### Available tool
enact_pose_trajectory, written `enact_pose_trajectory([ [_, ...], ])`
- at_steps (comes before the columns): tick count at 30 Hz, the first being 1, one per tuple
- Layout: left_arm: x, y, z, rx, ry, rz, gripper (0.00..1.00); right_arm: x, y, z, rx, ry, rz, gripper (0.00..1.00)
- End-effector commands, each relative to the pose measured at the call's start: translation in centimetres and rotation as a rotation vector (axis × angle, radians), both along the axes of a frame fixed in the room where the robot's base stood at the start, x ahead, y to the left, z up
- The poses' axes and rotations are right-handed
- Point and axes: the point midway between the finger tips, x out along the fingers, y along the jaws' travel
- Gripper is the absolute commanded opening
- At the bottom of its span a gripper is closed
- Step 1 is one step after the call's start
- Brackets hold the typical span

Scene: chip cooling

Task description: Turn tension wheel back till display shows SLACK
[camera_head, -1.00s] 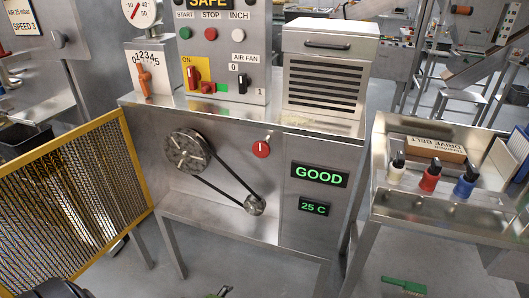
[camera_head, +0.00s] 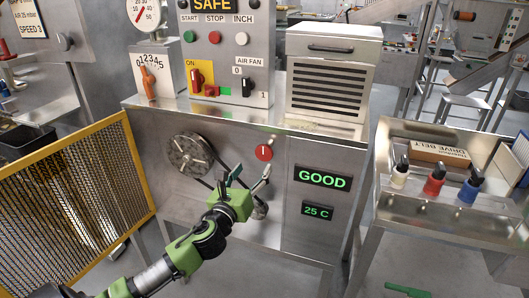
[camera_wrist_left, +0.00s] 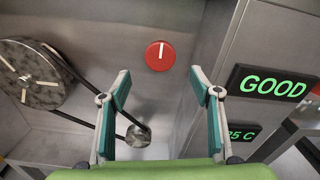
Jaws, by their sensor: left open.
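The red tension wheel (camera_head: 264,153), a round knob with a white mark pointing up, is on the steel front panel; it also shows in the left wrist view (camera_wrist_left: 160,56). The display (camera_head: 322,179) to its right reads GOOD in green. My left gripper (camera_head: 251,175) is just below the wheel. In the left wrist view its two fingers (camera_wrist_left: 162,85) are apart, with the wheel ahead between and above them, not touched. The right gripper is not in view.
A large pulley (camera_head: 189,154) and a small pulley (camera_wrist_left: 138,136) with a black belt are beside the wheel. A 25 C display (camera_head: 318,211) is below GOOD. A yellow mesh guard (camera_head: 75,190) stands left. A bench with bottles (camera_head: 435,179) stands right.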

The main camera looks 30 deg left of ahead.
Motion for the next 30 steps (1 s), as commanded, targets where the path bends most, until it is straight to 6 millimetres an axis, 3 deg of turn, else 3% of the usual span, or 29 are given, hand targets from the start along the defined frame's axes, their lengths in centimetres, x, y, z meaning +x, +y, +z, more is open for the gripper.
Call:
enact_pose_trajectory([
  [15, 8.6, 2.1, 0.0, -0.004, -0.001, 0.002, 0.57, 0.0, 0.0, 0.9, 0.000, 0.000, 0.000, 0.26],
  [21, 10.2, 2.4, 0.0, -0.003, 0.000, 0.000, 0.57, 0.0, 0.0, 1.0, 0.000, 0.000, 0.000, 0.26],
  [30, 10.7, 2.5, -0.1, -0.003, 0.001, -0.001, 0.57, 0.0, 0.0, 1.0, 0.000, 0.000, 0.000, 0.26],
])
